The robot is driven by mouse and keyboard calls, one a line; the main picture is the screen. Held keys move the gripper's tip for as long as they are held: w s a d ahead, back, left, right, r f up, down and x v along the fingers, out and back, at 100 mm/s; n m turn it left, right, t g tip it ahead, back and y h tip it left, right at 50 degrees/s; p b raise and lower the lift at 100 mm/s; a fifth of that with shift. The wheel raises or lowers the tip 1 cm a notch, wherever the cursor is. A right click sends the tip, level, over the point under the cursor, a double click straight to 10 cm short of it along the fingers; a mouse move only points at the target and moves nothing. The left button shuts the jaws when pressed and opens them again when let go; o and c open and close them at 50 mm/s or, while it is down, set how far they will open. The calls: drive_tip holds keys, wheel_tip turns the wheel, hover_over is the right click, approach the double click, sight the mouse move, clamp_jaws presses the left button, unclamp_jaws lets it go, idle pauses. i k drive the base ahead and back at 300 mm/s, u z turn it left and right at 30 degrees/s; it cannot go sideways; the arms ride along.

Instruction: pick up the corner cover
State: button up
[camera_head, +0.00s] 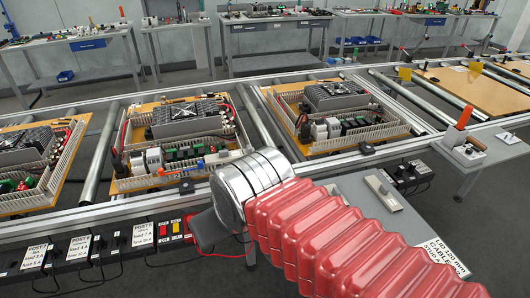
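I cannot pick out the corner cover for certain in the head view; it may be hidden or too small to tell. My arm, with a red ribbed sleeve and a silver wrist, reaches in from the lower right. A dark grey part (208,230) shows at the wrist's left side, in front of the conveyor's near rail. My gripper's fingers are hidden, so I cannot see whether they hold anything. The middle board (122,185) carries white slotted wiring duct (231,131), grey modules and wires, just beyond my wrist. An orange and blue piece lies along its near side.
Similar boards stand at the left (75,150) and right (400,131) on the roller conveyor. A side table (340,185), partly behind my arm, holds a flat grey strip (382,193) and a label reading "LID 120 mm". Labelled black boxes (75,250) line the near rail.

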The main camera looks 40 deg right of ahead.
sight(250, 150)
drive_tip(key=z, duration=0.05)
drive_tip(key=i, duration=1)
drive_tip(key=z, duration=0.05)
